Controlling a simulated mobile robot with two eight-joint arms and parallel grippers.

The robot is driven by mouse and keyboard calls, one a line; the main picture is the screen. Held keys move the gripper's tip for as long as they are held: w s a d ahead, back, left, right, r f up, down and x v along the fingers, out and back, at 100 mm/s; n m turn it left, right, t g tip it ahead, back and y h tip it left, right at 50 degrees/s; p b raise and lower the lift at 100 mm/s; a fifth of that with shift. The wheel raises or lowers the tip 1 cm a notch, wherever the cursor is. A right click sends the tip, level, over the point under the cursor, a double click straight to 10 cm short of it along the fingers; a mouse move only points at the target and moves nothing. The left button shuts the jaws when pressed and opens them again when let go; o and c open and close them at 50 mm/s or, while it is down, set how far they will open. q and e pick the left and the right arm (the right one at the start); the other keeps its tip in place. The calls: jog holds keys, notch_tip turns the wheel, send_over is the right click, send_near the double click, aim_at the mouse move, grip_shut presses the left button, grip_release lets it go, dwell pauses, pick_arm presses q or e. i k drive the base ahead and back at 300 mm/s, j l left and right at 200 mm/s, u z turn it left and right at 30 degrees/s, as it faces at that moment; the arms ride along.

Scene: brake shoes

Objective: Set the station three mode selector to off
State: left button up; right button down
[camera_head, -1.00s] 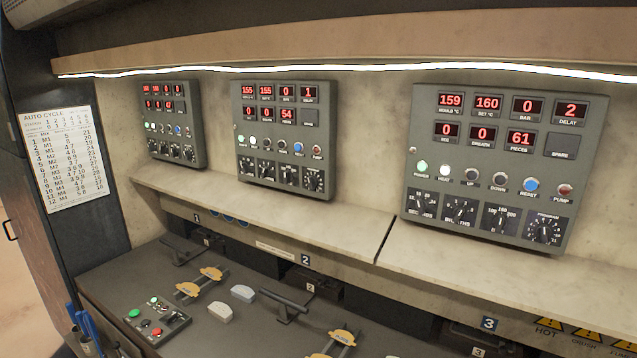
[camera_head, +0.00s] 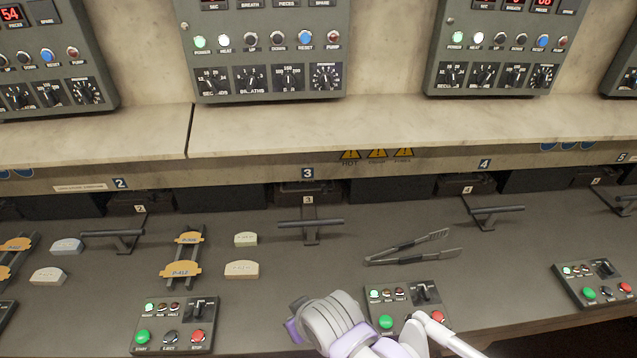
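Station three is marked by the blue 3 label (camera_head: 307,173) on the ledge front, above a black bar handle (camera_head: 311,225). Low control boxes lie in front of the stations. One control box (camera_head: 404,310) sits right of the station three handle. It has a black selector knob (camera_head: 421,292) at its upper right, small lamps, and green and red buttons. Its lower edge is partly covered by my arm. Another control box (camera_head: 173,326) with a similar selector (camera_head: 198,309) lies left. The selectors' position markings are too small to read. No gripper fingers show.
Tongs (camera_head: 412,247) lie right of the station three handle. A rack (camera_head: 183,258) and pale blocks (camera_head: 242,269) lie left of it. A third control box (camera_head: 594,284) lies far right. Upright panels with dials (camera_head: 266,45) stand behind the ledge (camera_head: 400,130).

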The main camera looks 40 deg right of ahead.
aim_at(424, 293)
jog(key=z, duration=2.2)
